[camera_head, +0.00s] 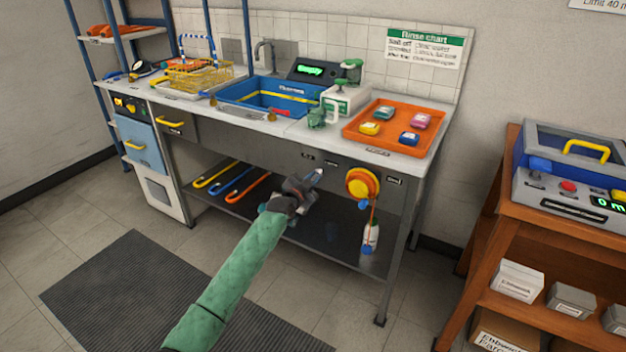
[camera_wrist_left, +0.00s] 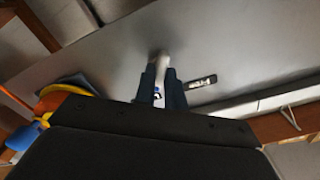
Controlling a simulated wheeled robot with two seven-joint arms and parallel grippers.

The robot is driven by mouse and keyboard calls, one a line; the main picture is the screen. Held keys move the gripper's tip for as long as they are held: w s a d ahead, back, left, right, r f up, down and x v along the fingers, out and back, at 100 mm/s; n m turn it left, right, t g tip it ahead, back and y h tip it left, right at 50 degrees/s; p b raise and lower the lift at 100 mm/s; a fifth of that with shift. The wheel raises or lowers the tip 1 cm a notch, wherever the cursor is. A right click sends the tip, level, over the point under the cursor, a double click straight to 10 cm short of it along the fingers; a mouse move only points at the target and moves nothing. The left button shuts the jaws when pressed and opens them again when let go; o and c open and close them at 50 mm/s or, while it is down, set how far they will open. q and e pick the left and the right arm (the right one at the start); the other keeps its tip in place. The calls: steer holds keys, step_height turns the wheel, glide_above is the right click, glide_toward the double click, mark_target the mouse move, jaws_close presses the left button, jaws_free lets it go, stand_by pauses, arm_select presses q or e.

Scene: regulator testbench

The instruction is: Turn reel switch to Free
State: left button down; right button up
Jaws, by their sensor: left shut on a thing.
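The reel switch shows as a pale grey lever (camera_head: 318,174) on the front panel under the counter, left of the yellow and orange hose reel (camera_head: 362,183). In the left wrist view the pale lever (camera_wrist_left: 162,60) stands out from the grey panel, between the fingers. My left gripper (camera_head: 309,186) is at the lever, and its dark fingers (camera_wrist_left: 163,88) are shut on it. The lever's lower part is hidden by the fingers, and I cannot read its setting. The reel also shows at the left of the wrist view (camera_wrist_left: 62,97). My right gripper is not in view.
Small dark labels sit on the panel, one of them beside the fingers (camera_wrist_left: 201,82). A spray bottle (camera_head: 370,236) hangs or stands below the reel. Hooked tools lie on the lower shelf (camera_head: 318,232). An orange tray (camera_head: 385,143) is on the counter.

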arm_select(q)
steer(key=n, duration=0.2)
steer(key=shift+n, duration=0.4)
steer(key=n, duration=0.3)
steer(key=shift+n, duration=0.3)
steer(key=shift+f+n, duration=0.1)
steer(key=shift+n, duration=0.3)
steer(key=n, duration=0.5)
steer(key=shift+n+p, duration=0.3)
steer(key=shift+n, duration=1.6)
steer(key=c, duration=1.5)
jaws_free()
steer(key=shift+o, duration=0.2)
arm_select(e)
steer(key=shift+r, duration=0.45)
